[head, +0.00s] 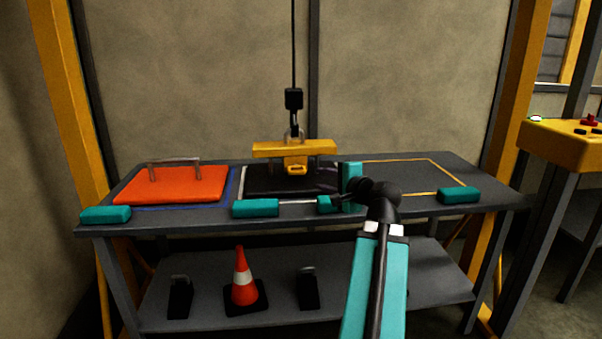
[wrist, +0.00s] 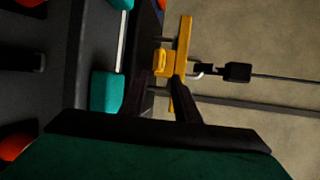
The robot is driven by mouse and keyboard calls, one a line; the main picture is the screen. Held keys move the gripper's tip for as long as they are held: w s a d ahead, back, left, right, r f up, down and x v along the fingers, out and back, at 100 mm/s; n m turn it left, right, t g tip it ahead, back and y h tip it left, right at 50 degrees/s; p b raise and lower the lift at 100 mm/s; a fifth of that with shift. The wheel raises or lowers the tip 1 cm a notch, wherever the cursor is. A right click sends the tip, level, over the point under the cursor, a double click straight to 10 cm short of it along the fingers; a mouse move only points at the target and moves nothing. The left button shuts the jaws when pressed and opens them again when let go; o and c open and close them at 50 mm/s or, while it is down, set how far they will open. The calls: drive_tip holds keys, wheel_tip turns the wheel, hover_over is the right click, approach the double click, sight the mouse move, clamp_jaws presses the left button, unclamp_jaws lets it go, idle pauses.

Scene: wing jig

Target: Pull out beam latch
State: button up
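The yellow beam (head: 268,149) hangs from a hook and black cable over the dark panel in the middle of the bench. Its latch, a small yellow loop handle (head: 297,170), sits on the front of the beam. In the wrist view the beam (wrist: 184,45) runs up and down the picture, and the latch (wrist: 160,61) shows just beyond my fingertips. My gripper (wrist: 160,79) is open and empty, its two dark fingers apart and roughly in line with the latch. A gap to the latch seems to remain. In the head view my wrist hides the fingers.
An orange panel with a handle (head: 170,187) lies at left on the bench (head: 215,217). Teal blocks (head: 256,208) line the front edge. The outlined right area is empty. A cone (head: 243,278) stands on the lower shelf. A yellow console (head: 565,145) is at far right.

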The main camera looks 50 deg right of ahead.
sight(299, 172)
drive_tip(key=shift+p+x, duration=1.1)
drive_tip(key=shift+p, duration=1.9)
drive_tip(key=w+p, duration=0.1)
drive_tip(key=p, duration=0.3)
drive_tip(key=shift+w+d, duration=0.2)
drive_tip(key=w+p, duration=0.1)
drive_tip(key=p, duration=0.4)
drive_tip(key=shift+d+f, duration=0.15)
drive_tip(key=shift+x, duration=4.25)
drive_tip(key=shift+f, duration=0.2)
clamp_jaws()
